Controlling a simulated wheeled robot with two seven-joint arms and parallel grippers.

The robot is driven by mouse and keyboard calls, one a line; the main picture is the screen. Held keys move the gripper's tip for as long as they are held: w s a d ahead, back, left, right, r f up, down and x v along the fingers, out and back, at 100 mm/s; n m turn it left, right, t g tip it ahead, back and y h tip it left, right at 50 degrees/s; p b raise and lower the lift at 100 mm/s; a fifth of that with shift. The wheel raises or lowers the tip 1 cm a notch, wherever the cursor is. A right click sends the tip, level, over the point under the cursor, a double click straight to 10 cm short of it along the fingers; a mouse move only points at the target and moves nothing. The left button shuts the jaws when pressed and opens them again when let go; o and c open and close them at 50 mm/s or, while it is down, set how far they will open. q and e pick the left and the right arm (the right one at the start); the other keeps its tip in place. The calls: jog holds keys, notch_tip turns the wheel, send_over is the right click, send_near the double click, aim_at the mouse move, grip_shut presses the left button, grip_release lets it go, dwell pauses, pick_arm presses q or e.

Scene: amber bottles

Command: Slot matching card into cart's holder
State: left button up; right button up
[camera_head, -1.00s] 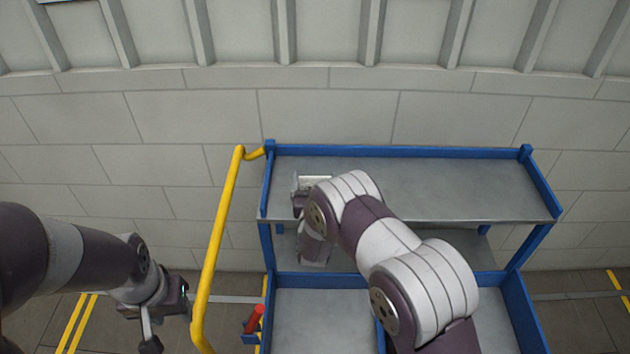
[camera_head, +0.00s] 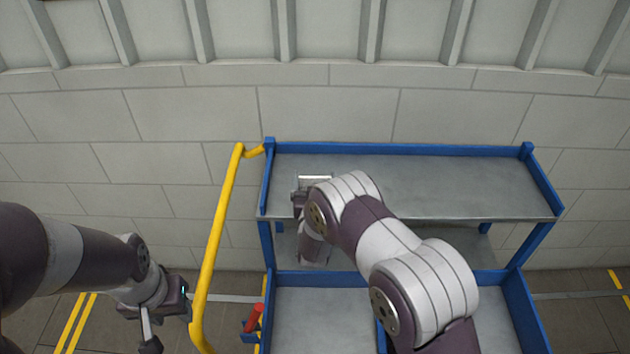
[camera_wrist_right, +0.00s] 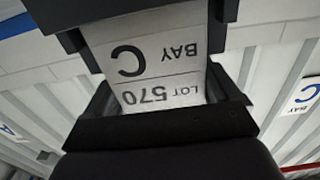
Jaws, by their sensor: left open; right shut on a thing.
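The cart (camera_head: 420,185) has a blue frame and grey metal shelves. My right gripper (camera_head: 299,198) is at the left end of its top shelf, partly hidden by my own arm. A small pale, silvery-edged piece (camera_head: 315,179) shows beside it; I cannot tell whether this is the holder or the card. In the right wrist view the gripper is shut on a white card (camera_wrist_right: 155,62), printed upside down "BAY C" and "LOT 570". I cannot tell whether the card touches a holder. My left gripper (camera_head: 167,318) is open and empty, left of the cart.
A yellow handle (camera_head: 215,240) rises along the cart's left side, between my left gripper and the cart. A red cylindrical thing (camera_head: 254,318) sits low beside it. The top shelf's middle and right are bare. A wall sign (camera_wrist_right: 301,97) reads "BAY C".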

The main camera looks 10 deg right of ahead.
jog(key=shift+f+b, duration=0.3)
jog(key=shift+f, duration=0.15)
jog(key=o, duration=0.8)
jog(key=shift+c, duration=0.2)
jog(key=s+a+b, duration=0.2)
jog(key=s+b, duration=0.1)
jog(key=s, duration=0.9)
jog(key=shift+s+a, duration=0.25)
jog(key=shift+a, duration=0.05)
